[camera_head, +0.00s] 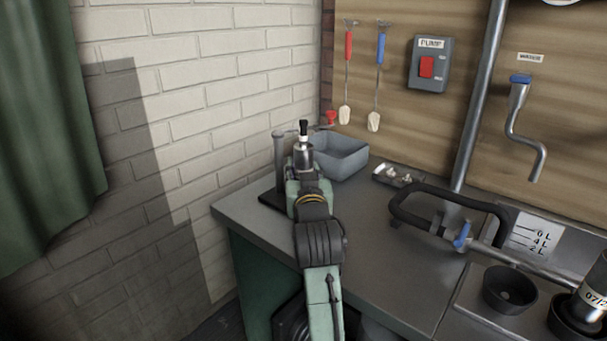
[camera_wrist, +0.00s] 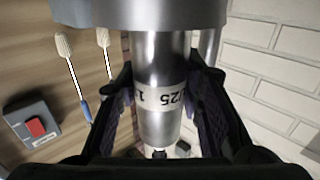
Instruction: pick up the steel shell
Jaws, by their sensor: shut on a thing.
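The steel shell (camera_wrist: 160,75) is a shiny metal cylinder with a white band of dark print, partly cut off by the two dark fingers. In the wrist view my gripper (camera_wrist: 160,98) has one finger on each side of it and is shut on it. In the head view the steel shell (camera_head: 303,157) shows at the end of my arm, with a black-topped piece above it. My gripper (camera_head: 305,185) is there at the back left of the counter, mostly hidden by my own arm. Whether the shell's lower end touches anything is hidden.
A grey post stand (camera_head: 280,160) rises close left of the shell. A grey-blue bin (camera_head: 342,157) stands just right. A metal tray (camera_head: 398,176) and a black-handled bar (camera_head: 450,206) lie farther right. A dark cup (camera_head: 509,289) and a labelled cylinder (camera_head: 592,290) stand front right. The brick wall is near left.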

